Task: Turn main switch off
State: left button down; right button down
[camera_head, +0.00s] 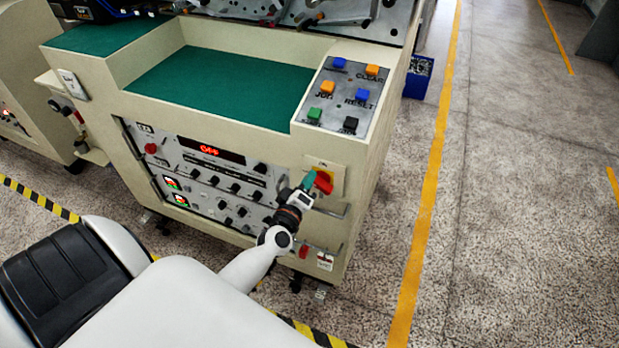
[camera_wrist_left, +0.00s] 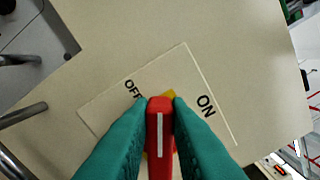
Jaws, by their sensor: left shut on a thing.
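The main switch is a red knob (camera_head: 324,183) on a yellow base with a pale plate (camera_head: 336,172), at the right of the cream machine's front. In the left wrist view the red knob (camera_wrist_left: 160,108) has a white line pointing up the picture, between the printed OFF and ON. The switch plate (camera_wrist_left: 112,112) looks tilted there. My left gripper (camera_head: 311,181) has teal fingers, shut on the knob from both sides; they also show in the left wrist view (camera_wrist_left: 160,125). They hide most of the yellow base. My right gripper is not in view.
A control panel (camera_head: 205,172) with knobs and a red lit display is left of the switch. Colored push buttons (camera_head: 346,92) sit on top above it. Metal handles (camera_head: 331,211) stick out below the switch. The floor at right is clear.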

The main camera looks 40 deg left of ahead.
pick_arm(q)
jog(key=n, duration=0.1)
jog(key=f+n+b, duration=0.1)
jog(key=n, duration=0.1)
jog(key=shift+a+n, duration=0.15)
jog(key=shift+n, duration=0.15)
jog(key=shift+f+n+b, duration=0.3)
jog(key=shift+n+b, duration=0.5)
jog(key=shift+n, duration=0.5)
jog(key=c, duration=1.4)
grip_release()
jog(key=shift+o, duration=0.2)
jog(key=shift+s, duration=0.15)
jog(key=b+v, duration=0.1)
jog(key=v, duration=1)
jog(key=shift+s+b, duration=0.35)
jog(key=shift+s, duration=0.05)
